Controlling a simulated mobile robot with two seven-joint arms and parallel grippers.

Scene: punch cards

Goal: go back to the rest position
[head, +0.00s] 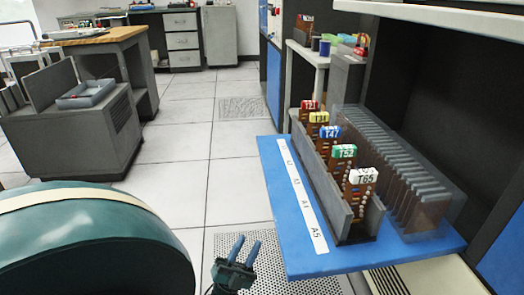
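My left gripper (247,245) is at the bottom middle of the head view, over the floor and left of the blue shelf (300,262). Its two blue-tipped fingers stand apart with nothing between them. On the shelf, a narrow grey rack (328,187) holds several upright brown punch cards with coloured tabs. The tabs include a red one (310,104), a yellow one (318,117), a blue one marked T47 (330,132), a green one marked T52 (343,151) and a white one marked T65 (363,175). The gripper is apart from the rack. My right gripper is out of view.
A clear bin of cards (425,190) stands right of the rack, beside the dark cabinet. A grey unit with a tray (88,93) and a wood-topped desk (95,38) stand left. The tiled floor (180,165) between is clear.

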